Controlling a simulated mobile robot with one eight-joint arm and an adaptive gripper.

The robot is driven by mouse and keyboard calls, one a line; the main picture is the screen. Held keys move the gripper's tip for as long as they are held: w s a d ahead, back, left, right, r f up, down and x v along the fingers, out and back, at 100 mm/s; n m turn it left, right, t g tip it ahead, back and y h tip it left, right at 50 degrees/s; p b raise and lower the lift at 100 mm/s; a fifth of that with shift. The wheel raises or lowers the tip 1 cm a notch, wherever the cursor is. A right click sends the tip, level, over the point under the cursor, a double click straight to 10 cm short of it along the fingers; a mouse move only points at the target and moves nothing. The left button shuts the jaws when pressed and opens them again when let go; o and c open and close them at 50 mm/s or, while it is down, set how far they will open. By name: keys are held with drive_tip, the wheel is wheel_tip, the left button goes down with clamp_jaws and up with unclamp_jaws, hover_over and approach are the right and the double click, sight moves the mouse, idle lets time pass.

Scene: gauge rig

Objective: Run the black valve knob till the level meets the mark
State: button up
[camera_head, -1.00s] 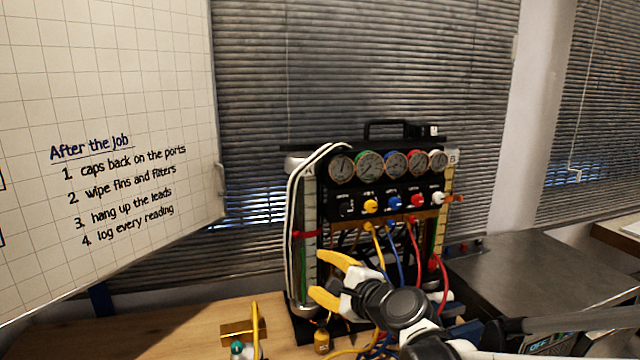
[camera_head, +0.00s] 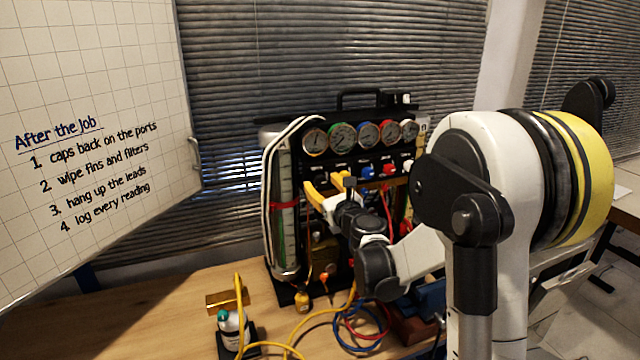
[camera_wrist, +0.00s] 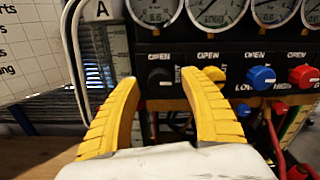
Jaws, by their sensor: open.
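The black valve knob (camera_wrist: 160,77) sits at the left of the panel's knob row, under a gauge, in the wrist view. My gripper (camera_wrist: 168,82) is open, its yellow fingers either side of the knob in that view; contact cannot be told. In the head view my gripper (camera_head: 322,186) is at the panel's left part, and the knob is hard to make out there. The sight tube marked A (camera_head: 284,235) stands left of the panel, with green low in it. A red mark (camera_head: 285,204) crosses the tube. The exact level is too small to read.
Yellow (camera_wrist: 215,74), blue (camera_wrist: 261,76) and red (camera_wrist: 303,76) knobs sit right of the black one. Hoses (camera_head: 365,322) loop on the wooden bench. A small bottle (camera_head: 232,325) stands front left. The whiteboard (camera_head: 90,200) hangs at left.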

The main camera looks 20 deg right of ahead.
drive_tip(key=shift+w, duration=0.7)
clamp_jaws()
